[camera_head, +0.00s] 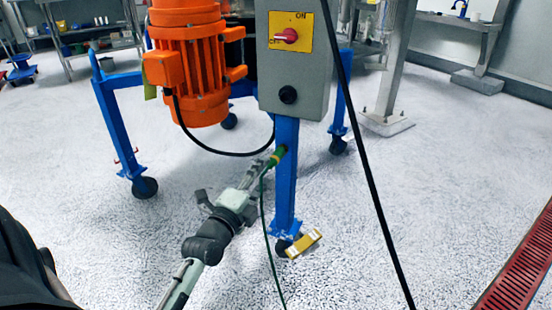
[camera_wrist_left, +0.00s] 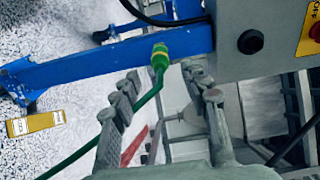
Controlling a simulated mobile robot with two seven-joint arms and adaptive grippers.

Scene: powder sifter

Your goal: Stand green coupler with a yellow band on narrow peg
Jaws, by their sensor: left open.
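The green coupler (camera_head: 277,157) with a yellow band sits against the blue leg below the grey control box, with a green cable trailing down from it. It also shows in the left wrist view (camera_wrist_left: 160,57), at the edge of the blue leg. My left gripper (camera_head: 262,168) reaches up toward it from the lower left. In the left wrist view its two fingers (camera_wrist_left: 170,90) are spread, with the coupler just beyond the tips and nothing held. I cannot make out a narrow peg. My right gripper is not in view.
The blue leg (camera_head: 286,195) stands on a caster, with a yellow block (camera_head: 304,243) beside its foot. The grey control box (camera_head: 297,60) and orange motor (camera_head: 198,70) are above. A black cable (camera_head: 372,190) hangs to the right. The speckled floor is mostly clear.

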